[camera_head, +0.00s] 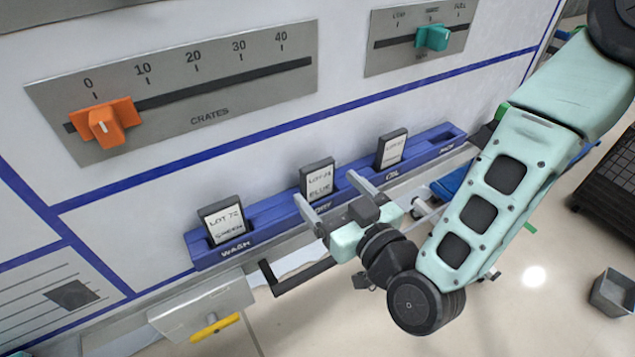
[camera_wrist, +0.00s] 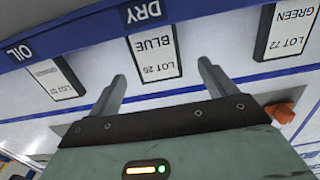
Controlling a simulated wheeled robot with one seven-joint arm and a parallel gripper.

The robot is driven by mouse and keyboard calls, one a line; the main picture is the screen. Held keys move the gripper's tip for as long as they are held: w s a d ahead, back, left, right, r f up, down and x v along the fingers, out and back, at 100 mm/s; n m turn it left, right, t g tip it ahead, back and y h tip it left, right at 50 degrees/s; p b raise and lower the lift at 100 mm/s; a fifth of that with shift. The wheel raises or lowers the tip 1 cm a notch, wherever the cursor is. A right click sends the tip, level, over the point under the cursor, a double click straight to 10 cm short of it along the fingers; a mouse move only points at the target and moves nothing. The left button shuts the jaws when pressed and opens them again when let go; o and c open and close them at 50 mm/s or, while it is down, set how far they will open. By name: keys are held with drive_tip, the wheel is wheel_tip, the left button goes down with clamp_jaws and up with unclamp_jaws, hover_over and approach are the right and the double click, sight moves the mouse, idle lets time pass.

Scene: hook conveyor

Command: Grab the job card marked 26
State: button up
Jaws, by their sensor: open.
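The job card marked LOT 26 BLUE (camera_head: 318,180) stands upright in the DRY slot of a blue rack (camera_head: 270,218) on the panel. It also shows in the wrist view (camera_wrist: 153,58), upside down, between and beyond my fingertips. My gripper (camera_head: 328,188) is open and empty, with one finger to each side of the card and apart from it. In the wrist view my gripper (camera_wrist: 162,70) has its fingertips near the card's free end. The LOT 72 GREEN card (camera_head: 222,221) stands in the WASH slot. A third card (camera_head: 392,149) stands in the OIL slot.
An orange slider (camera_head: 105,124) sits at 0 on the CRATES scale above the rack. A teal slider (camera_head: 433,38) is at upper right. A dark handle (camera_head: 300,278) and a box with a yellow bar (camera_head: 215,327) stick out below the rack.

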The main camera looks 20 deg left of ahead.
sight(320, 178)
drive_tip(key=p+x, duration=0.2)
drive_tip(key=x, duration=0.2)
drive_tip(key=shift+w+r, duration=0.15)
drive_tip(key=shift+w, duration=0.05)
drive_tip(key=shift+w+a, duration=0.35)
drive_tip(key=shift+a, duration=0.05)
drive_tip(key=c, duration=1.1)
